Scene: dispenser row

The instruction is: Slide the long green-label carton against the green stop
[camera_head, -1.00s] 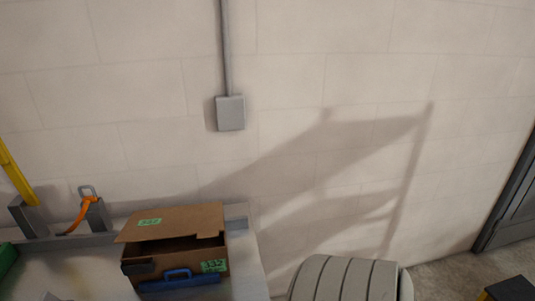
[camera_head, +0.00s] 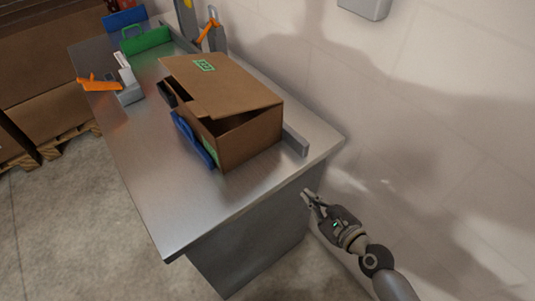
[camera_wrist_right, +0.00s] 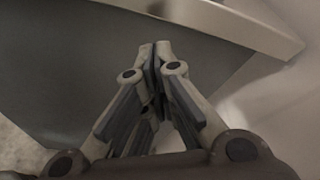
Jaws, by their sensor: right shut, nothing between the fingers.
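A long brown carton (camera_head: 240,140) with green labels sits on the metal bench, its top flap partly raised. A green stop (camera_head: 148,42) stands at the far left end of the bench, with a gap of bare bench between it and the carton. My right gripper (camera_head: 309,197) is shut and empty, beside the bench's near right end and below its top. The right wrist view shows its fingertips (camera_wrist_right: 155,48) together, just short of the bench edge. My left gripper is not in view.
The metal bench (camera_head: 150,165) has a raised rail along its wall side. A blue handled piece (camera_head: 196,140) lies against the carton's front. An orange-handled tool (camera_head: 98,84) and a grey block (camera_head: 128,92) sit farther left. Brown crates on pallets (camera_head: 45,85) stand beyond. The bench front is clear.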

